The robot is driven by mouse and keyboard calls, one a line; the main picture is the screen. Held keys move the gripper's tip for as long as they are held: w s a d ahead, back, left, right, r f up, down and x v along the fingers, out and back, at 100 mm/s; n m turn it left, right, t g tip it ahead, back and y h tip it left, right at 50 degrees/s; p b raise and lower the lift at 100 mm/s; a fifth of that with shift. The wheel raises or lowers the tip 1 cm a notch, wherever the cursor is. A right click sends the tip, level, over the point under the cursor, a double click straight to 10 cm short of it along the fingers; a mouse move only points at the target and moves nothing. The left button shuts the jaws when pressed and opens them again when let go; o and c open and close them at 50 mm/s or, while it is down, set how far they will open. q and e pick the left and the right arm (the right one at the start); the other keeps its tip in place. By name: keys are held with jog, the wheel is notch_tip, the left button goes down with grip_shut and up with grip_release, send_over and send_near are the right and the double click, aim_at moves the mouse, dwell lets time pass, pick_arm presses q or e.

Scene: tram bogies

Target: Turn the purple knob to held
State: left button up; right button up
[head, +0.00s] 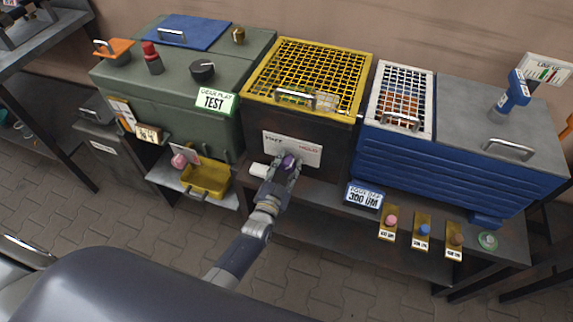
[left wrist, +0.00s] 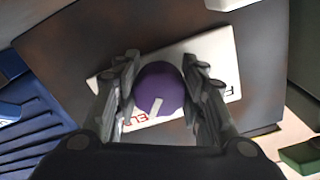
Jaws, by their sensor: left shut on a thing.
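The purple knob (head: 289,160) sits on the front of the dark box with the yellow mesh lid. Behind it is a white plate (head: 308,150), with dark lettering at its left end and red lettering at its right end. My left gripper (head: 284,167) is shut on the knob, with one finger on each side. In the left wrist view the round knob (left wrist: 160,85) lies between the fingers (left wrist: 160,92). A short white mark shows on the knob's lower part, close to the red letters. The fingers hide part of the plate. My right gripper is not in view.
A green cabinet (head: 165,85) with a black knob (head: 202,70) stands left, above a yellow tray (head: 205,180). A blue slatted box (head: 440,165) stands right. Below it are a 300 UM sign (head: 364,197) and several small coloured buttons. A white block (head: 259,170) is left of my gripper.

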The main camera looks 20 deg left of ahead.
pick_arm(q)
jog(key=shift+r, duration=0.1)
dwell(0.3)
jog(key=o, duration=1.1)
jog(key=shift+w, duration=0.1)
jog(key=shift+s, duration=0.6)
jog(key=s, duration=1.1)
jog(key=shift+a, duration=0.2)
jog(key=shift+f, duration=0.2)
